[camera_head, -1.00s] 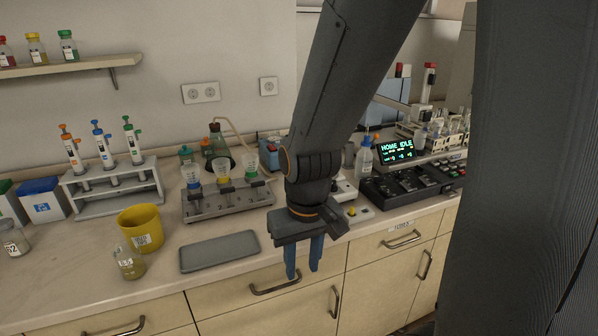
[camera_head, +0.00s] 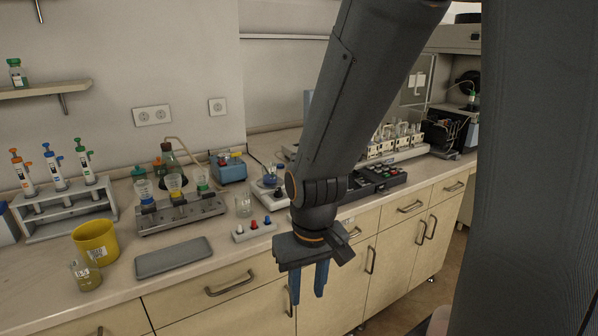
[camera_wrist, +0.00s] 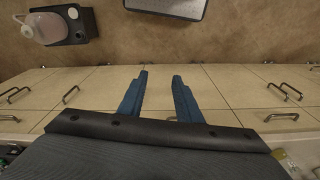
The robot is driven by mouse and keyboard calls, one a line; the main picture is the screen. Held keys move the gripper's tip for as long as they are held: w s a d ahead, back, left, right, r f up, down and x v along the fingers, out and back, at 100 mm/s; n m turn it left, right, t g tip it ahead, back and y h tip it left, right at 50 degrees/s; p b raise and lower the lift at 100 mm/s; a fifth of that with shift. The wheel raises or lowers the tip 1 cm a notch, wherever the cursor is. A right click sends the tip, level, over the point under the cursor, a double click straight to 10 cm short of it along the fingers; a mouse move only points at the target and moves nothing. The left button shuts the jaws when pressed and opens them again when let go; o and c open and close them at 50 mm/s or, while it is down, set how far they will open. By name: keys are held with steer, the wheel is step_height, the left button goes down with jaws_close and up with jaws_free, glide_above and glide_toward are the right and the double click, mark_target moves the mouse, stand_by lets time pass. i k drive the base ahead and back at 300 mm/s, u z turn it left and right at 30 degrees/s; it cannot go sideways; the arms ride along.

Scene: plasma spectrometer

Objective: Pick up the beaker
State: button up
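A small clear glass beaker (camera_head: 243,205) stands upright on the bench behind a small block with coloured knobs. A second small glass vessel (camera_head: 86,275) with yellowish contents stands at the front left, beside the yellow cup; I cannot tell which one the task names. My gripper (camera_head: 307,290) points down in front of the drawers, to the right of both vessels and apart from them. Its two blue fingers are spread with nothing between them, as the wrist view (camera_wrist: 160,88) also shows. Neither vessel can be clearly made out in the wrist view.
A yellow cup (camera_head: 96,243), a grey tray (camera_head: 173,258), a flask rack (camera_head: 182,215) and a pipette stand (camera_head: 68,213) crowd the left bench. The knob block (camera_head: 254,231) is near the front edge. Drawer handles (camera_head: 229,284) stick out below.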

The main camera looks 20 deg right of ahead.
mark_target(83, 268)
steer(key=z, duration=0.15)
steer(key=i, duration=0.4)
steer(key=u, duration=1.6)
steer(key=k, duration=0.6)
steer(key=z, duration=0.45)
steer(key=i, duration=0.5)
